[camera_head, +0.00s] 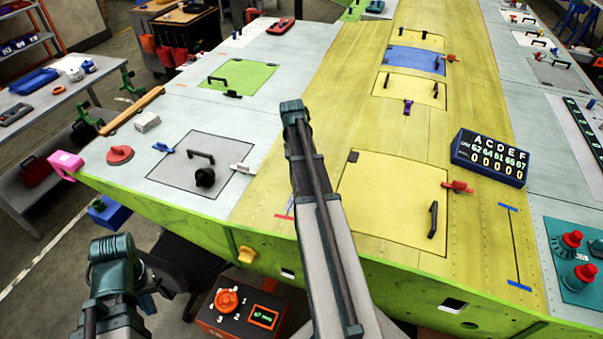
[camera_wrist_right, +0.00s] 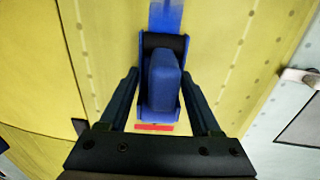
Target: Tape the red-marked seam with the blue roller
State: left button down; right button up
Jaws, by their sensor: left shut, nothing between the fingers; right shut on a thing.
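The blue roller (camera_wrist_right: 165,92) is between the fingers of my right gripper (camera_wrist_right: 160,76), which is shut on it. It is over the yellow panel; whether it touches cannot be told. A blue strip (camera_wrist_right: 166,14) runs from the roller's far end, and a red mark (camera_wrist_right: 154,127) shows at its near end. In the head view a red mark (camera_head: 284,216) lies just left of my right arm, which hides the roller, its gripper and most of that seam. My left gripper (camera_head: 145,292) is low at the left, off the wing, shut and empty; its fingers are hard to make out.
A second seam with blue end marks (camera_head: 508,207) lies at the right. A red control box (camera_head: 243,312) is below the wing's green edge.

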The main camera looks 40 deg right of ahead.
jog(key=shift+w+d, duration=0.35)
jog(key=shift+d, duration=0.25)
jog(key=shift+w+d, duration=0.3)
jog(key=shift+d, duration=0.25)
jog(key=shift+w+d, duration=0.45)
jog(key=shift+d, duration=0.3)
jog(key=shift+w+d, duration=0.4)
jog(key=shift+d, duration=0.35)
jog(key=shift+w+d, duration=0.4)
jog(key=shift+d, duration=0.3)
jog(key=shift+w+d, duration=0.4)
jog(key=shift+d, duration=0.3)
jog(key=shift+d, duration=0.1)
